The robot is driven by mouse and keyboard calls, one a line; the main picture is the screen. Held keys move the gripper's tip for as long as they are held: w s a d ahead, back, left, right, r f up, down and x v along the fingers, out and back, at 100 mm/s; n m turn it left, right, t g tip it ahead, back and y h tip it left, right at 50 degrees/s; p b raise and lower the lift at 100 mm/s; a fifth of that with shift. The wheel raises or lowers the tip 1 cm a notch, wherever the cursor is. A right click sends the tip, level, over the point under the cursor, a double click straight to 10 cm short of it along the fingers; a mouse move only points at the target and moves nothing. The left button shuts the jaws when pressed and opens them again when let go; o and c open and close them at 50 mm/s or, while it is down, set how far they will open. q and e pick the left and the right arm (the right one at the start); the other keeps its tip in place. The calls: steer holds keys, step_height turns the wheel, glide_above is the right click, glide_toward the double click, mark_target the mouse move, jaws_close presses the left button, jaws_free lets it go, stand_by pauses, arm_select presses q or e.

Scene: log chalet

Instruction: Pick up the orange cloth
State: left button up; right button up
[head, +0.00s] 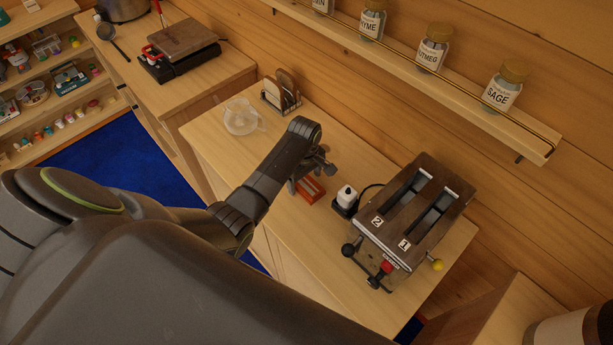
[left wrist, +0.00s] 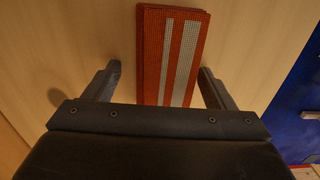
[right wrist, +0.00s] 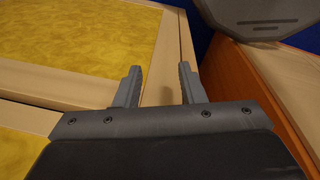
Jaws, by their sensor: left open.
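The orange cloth (head: 310,190) lies folded on the wooden counter, left of the toaster. In the left wrist view the cloth (left wrist: 172,50) is orange-red with two pale stripes. My left gripper (head: 309,177) is over the counter at the cloth and hides part of it in the head view. In the left wrist view its open fingers (left wrist: 156,88) stand apart, one on each side of the cloth, with nothing held. My right gripper (right wrist: 160,85) is open and empty in the right wrist view, near yellow panels in wooden frames.
A wooden toaster (head: 415,210) with two slots stands on the right of the counter, with a small white-topped item (head: 346,194) beside it. A glass jug (head: 241,116) and a toast rack (head: 281,93) stand further back. A spice shelf (head: 420,70) runs along the wall.

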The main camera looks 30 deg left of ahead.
mark_target(305, 179)
arm_select(q)
steer(key=shift+s+d, duration=0.1)
steer(key=shift+s, duration=0.05)
steer(key=shift+s+d+r, duration=0.15)
steer(key=shift+s+r, duration=0.05)
steer(key=shift+c, duration=0.8)
steer(key=shift+s+r, duration=0.1)
steer(key=shift+c, duration=2.4)
steer(key=c, duration=0.4)
arm_select(e)
steer(key=shift+s+f, duration=0.1)
steer(key=shift+s, duration=0.55)
steer(key=shift+d, duration=0.1)
